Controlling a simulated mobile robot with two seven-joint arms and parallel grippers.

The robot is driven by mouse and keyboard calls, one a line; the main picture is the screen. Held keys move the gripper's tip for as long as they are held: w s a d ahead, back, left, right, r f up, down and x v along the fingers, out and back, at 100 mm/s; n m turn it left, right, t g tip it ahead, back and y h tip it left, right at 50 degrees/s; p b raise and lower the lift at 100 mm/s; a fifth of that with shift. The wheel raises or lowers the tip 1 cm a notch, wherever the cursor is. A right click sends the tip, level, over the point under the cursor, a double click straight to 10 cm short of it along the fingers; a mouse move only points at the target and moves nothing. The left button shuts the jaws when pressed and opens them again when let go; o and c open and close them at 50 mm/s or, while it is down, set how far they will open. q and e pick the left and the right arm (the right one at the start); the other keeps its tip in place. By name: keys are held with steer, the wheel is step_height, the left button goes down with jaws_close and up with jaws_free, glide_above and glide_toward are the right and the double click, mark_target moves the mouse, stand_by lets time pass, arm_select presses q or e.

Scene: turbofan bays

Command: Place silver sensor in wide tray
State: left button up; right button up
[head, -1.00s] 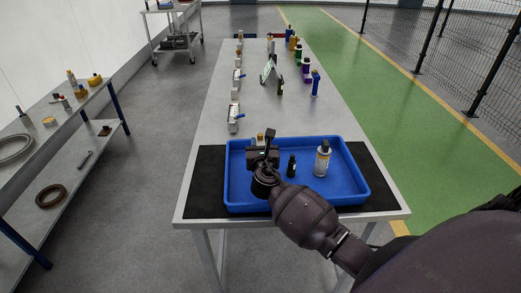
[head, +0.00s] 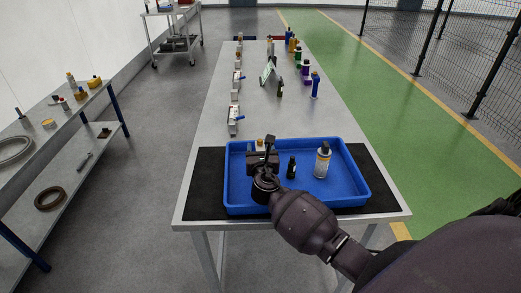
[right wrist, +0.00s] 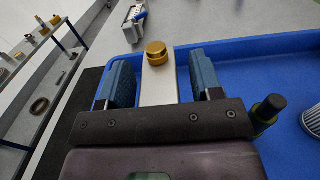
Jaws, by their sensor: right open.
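The silver sensor, a pale grey block with a gold round cap (right wrist: 156,54), stands between the fingers of my right gripper (right wrist: 158,82) in the right wrist view. The fingers are apart, with a gap visible on each side of the block. Its lower end is hidden by the gripper body. In the head view the gold cap (head: 259,143) shows just behind my right gripper (head: 262,158), over the left part of the wide blue tray (head: 345,193). The sensor appears to be inside the tray, near its far left side. My left gripper is out of view.
The tray sits on a black mat (head: 205,180). Several items stand in rows farther back on the table (head: 215,125).

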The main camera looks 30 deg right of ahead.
steer(key=shift+r, duration=0.2)
steer(key=v, duration=1.2)
